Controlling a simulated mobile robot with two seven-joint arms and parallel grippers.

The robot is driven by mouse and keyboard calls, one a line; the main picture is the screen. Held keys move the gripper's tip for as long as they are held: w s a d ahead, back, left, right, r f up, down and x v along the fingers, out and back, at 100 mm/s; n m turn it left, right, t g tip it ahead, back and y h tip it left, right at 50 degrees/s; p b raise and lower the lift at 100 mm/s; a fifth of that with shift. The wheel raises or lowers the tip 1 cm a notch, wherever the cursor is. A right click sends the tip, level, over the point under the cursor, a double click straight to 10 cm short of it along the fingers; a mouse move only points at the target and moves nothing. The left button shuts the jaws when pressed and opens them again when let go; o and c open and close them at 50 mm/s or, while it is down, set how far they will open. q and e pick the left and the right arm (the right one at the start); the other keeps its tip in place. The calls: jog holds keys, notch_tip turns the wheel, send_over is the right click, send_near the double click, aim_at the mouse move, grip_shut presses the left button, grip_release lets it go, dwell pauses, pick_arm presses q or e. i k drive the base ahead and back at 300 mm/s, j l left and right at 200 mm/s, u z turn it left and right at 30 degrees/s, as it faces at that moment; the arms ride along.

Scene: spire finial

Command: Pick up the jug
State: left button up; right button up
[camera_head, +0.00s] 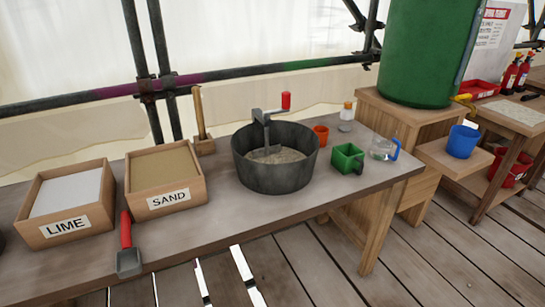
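A small clear jug (380,150) with a blue handle stands upright at the right end of the workbench (330,193). Its handle is on its right side. A solid blue round container (462,141) stands upright on a low wooden shelf further right, below the green barrel; whether it has a handle I cannot tell. Neither of my grippers is in view.
A dark mixing tub (275,170) stands mid-bench. LIME (68,202) and SAND (165,180) boxes and a red-handled trowel (128,261) are left.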

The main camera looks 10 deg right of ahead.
aim_at(384, 137)
jog(key=i+l, duration=0.15)
jog(key=l, duration=0.4)
jog(key=i+l+u, duration=0.15)
jog(key=l, duration=0.9)
jog(key=i+l+u, duration=0.1)
jog(key=l, duration=0.45)
jog(key=i+l, duration=0.15)
jog(key=l, duration=0.4)
jog(key=j+u, duration=0.05)
